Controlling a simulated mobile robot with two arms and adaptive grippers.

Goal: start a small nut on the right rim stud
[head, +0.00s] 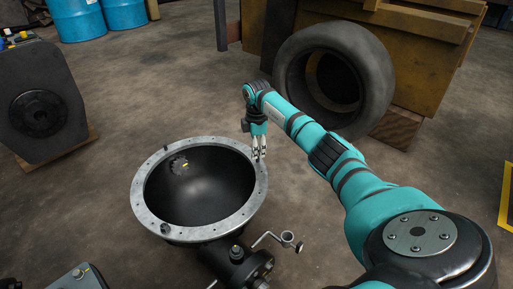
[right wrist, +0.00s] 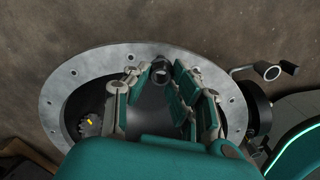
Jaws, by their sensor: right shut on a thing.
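A dark bowl-shaped housing with a pale metal rim (head: 143,197) stands low in the middle of the head view. The rim (right wrist: 98,68) also shows in the right wrist view, with several holes. My right gripper (head: 259,154) is over the rim's right side, pointing down. In the right wrist view my right gripper (right wrist: 163,76) is shut on a small dark round piece, the nut (right wrist: 161,72), close to the rim. The right stud cannot be told apart from the nut and fingers. A dark stud or nut (head: 165,228) sits on the rim's front left.
A gear with a yellow mark (head: 179,165) lies inside the bowl. A pipe with a crank-like handle (head: 288,238) sticks out at the front right. A large tire (head: 375,75) and yellow steelwork (head: 420,60) stand behind my arm.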

